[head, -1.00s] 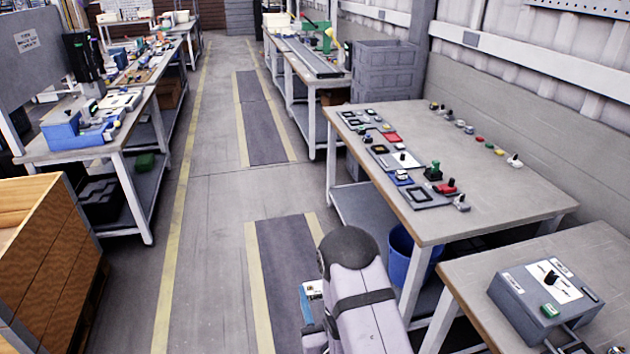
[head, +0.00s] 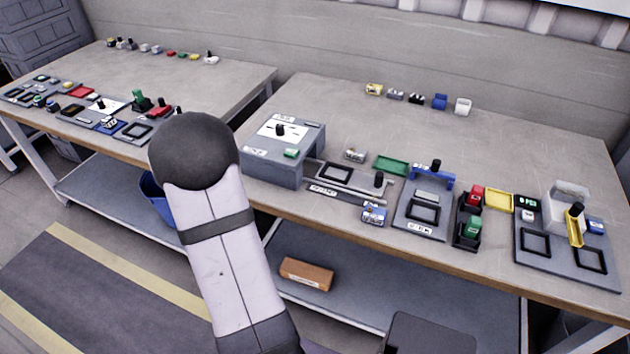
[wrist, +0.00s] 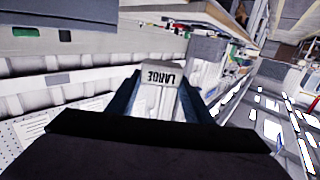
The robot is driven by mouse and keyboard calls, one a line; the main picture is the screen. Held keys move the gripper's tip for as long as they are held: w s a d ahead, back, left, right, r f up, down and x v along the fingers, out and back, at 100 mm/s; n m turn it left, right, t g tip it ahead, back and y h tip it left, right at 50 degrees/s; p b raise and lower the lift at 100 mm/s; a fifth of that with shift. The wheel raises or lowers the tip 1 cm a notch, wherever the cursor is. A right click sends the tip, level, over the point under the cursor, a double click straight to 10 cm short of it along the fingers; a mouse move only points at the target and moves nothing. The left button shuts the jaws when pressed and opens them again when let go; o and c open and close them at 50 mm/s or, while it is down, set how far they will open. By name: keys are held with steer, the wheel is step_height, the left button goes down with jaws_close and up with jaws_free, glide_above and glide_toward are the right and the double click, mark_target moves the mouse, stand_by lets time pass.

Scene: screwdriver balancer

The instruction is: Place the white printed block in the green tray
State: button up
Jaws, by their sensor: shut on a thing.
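My gripper (wrist: 160,92) shows in the wrist view, its two dark fingers on either side of a white block (wrist: 163,75). The green tray (head: 391,165) lies on the near bench in the head view, right of the grey box, and looks empty. My gripper and the held block are not visible in the head view, so their distance from the tray cannot be told.
A grey box (head: 284,155) stands left of the tray. A blue bracket fixture (head: 427,200), red and green blocks, and a yellow tray (head: 499,201) are to the right. Small parts, including another white block (head: 463,106), line the back. Bare bench lies behind the green tray.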

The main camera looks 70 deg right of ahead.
steer(key=s+d+r+m+g+h+b, duration=0.2)
steer(key=s+d+r+m+g, duration=0.15)
steer(key=s+d, duration=0.35)
steer(key=s+d+r+m+g+h+b, duration=0.1)
steer(key=s+d+r+m+g+h, duration=0.1)
steer(key=s+d+g, duration=0.4)
steer(key=s+d+r+m+g+h+b, duration=0.2)
steer(key=s+d+r+m, duration=0.1)
steer(key=s+d, duration=0.55)
steer(key=m+g, duration=0.1)
steer(key=g, duration=0.1)
glide_above(335, 178)
step_height(335, 178, down, 8)
steer(key=shift+f, duration=0.25)
steer(key=shift+t, duration=0.25)
steer(key=shift+f, duration=4.8)
steer(key=o, duration=1.2)
steer(key=shift+a, duration=0.1)
steer(key=shift+f, duration=0.15)
